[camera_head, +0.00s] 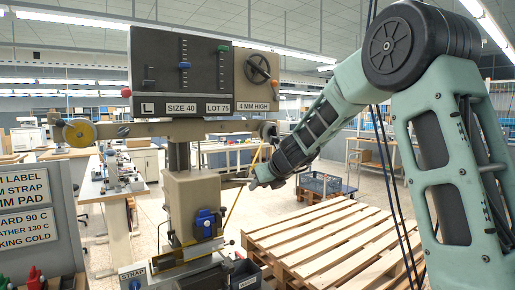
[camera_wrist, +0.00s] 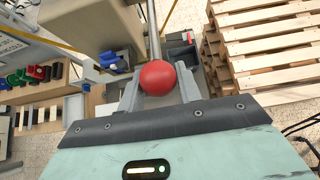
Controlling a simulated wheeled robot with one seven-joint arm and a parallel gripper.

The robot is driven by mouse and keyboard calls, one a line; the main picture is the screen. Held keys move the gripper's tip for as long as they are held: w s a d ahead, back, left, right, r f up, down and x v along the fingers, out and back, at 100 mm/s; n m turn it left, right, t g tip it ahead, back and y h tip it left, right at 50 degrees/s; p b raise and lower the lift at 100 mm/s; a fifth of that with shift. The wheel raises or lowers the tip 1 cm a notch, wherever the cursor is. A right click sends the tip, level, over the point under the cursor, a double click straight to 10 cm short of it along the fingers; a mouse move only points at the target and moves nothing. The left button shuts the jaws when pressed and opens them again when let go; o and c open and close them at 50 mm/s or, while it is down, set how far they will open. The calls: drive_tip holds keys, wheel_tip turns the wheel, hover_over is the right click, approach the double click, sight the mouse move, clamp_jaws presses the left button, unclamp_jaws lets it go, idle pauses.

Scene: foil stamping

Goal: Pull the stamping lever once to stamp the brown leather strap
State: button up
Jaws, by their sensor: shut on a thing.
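The stamping press (camera_head: 188,190) stands in the middle of the head view, a beige column under a dark control panel. Its lever (camera_wrist: 153,30) is a metal rod ending in a red ball knob (camera_wrist: 157,77) in the wrist view. My gripper (camera_wrist: 158,88) is shut on the red knob, with one finger on each side of it. In the head view my gripper (camera_head: 256,181) is at the right side of the press, and the knob is hidden there. I cannot make out the brown leather strap; a box marked STRAP (camera_head: 131,284) shows at the press base.
A wooden pallet (camera_head: 325,240) lies to the right of the press, also in the wrist view (camera_wrist: 270,45). A grey sign board (camera_head: 32,210) stands at the left, with red and green items before it. Dark cables hang beside my arm. A blue crate (camera_head: 320,183) is behind.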

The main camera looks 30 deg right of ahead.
drive_tip(key=shift+w+r+p, duration=0.15)
drive_tip(key=shift+r+p, duration=0.55)
drive_tip(key=shift+w+r+p, duration=0.15)
drive_tip(key=shift+r+p, duration=0.5)
drive_tip(key=shift+r, duration=0.05)
drive_tip(key=r+p, duration=0.1)
drive_tip(key=w+r+p, duration=0.1)
drive_tip(key=r+p, duration=0.1)
drive_tip(key=shift+w, duration=0.1)
drive_tip(key=w+r+p, duration=0.1)
drive_tip(key=r+p, duration=0.1)
drive_tip(key=w+r+p, duration=0.1)
drive_tip(key=p, duration=0.2)
drive_tip(key=shift+w+r, duration=0.15)
drive_tip(key=shift+r, duration=0.25)
drive_tip(key=o, duration=1.2)
drive_tip(key=shift+f, duration=0.1)
drive_tip(key=p+v, duration=0.1)
drive_tip(key=v, duration=1.6)
drive_tip(key=shift+s+p, duration=0.25)
drive_tip(key=shift+p, duration=0.15)
